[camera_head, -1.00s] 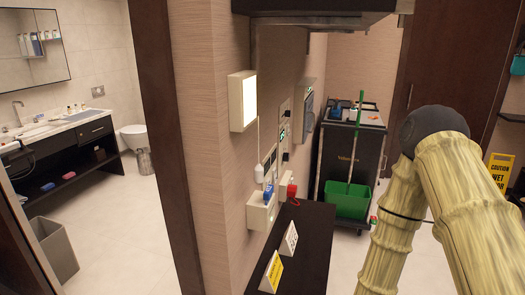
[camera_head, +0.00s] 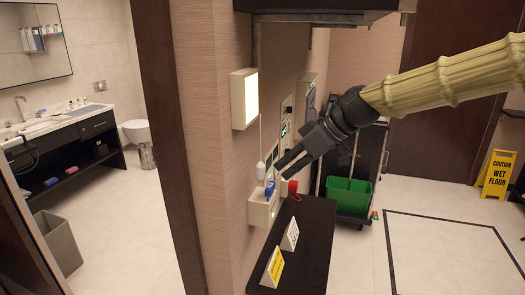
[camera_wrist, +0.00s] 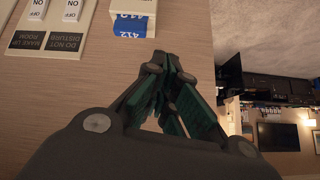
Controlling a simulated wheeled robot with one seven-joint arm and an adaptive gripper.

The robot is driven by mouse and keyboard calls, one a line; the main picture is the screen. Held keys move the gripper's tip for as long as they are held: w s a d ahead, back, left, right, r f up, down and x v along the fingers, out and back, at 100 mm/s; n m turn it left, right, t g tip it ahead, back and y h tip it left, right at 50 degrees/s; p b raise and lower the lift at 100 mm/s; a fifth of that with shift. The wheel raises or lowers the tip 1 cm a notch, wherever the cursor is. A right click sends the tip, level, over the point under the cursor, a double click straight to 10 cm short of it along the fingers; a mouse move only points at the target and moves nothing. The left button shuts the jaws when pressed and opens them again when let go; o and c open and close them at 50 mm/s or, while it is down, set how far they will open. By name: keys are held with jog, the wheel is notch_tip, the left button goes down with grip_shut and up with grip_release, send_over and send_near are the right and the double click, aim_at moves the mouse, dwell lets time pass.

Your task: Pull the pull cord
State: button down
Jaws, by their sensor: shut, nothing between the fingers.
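The pull cord (camera_head: 260,134) hangs straight down from the lit wall lamp (camera_head: 244,98) and ends in a small white pull (camera_head: 261,170). My gripper (camera_head: 281,172) is shut and empty in the head view, just to the right of the white pull and apart from it in the picture; their depth gap is hard to tell. In the wrist view the closed fingers (camera_wrist: 168,62) point along the wall, and the cord is not seen there.
A card holder (camera_head: 262,212) with a blue card sits on the wall below the pull. A dark ledge (camera_head: 308,246) carries two small signs. Wall switches (camera_wrist: 52,12) show in the wrist view. A cart with a green bucket (camera_head: 348,195) stands behind.

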aim_at(263, 164)
notch_tip(263, 164, up, 11)
jog(key=s+n, duration=0.2)
jog(key=shift+y, duration=0.3)
jog(key=p+x, duration=0.1)
jog(key=x, duration=0.2)
jog(key=p+x, duration=0.1)
jog(key=x, duration=0.2)
jog(key=p+x, duration=0.1)
jog(key=x, duration=0.2)
jog(key=shift+w+p, duration=0.3)
jog(key=shift+p, duration=0.05)
jog(key=shift+f, duration=0.1)
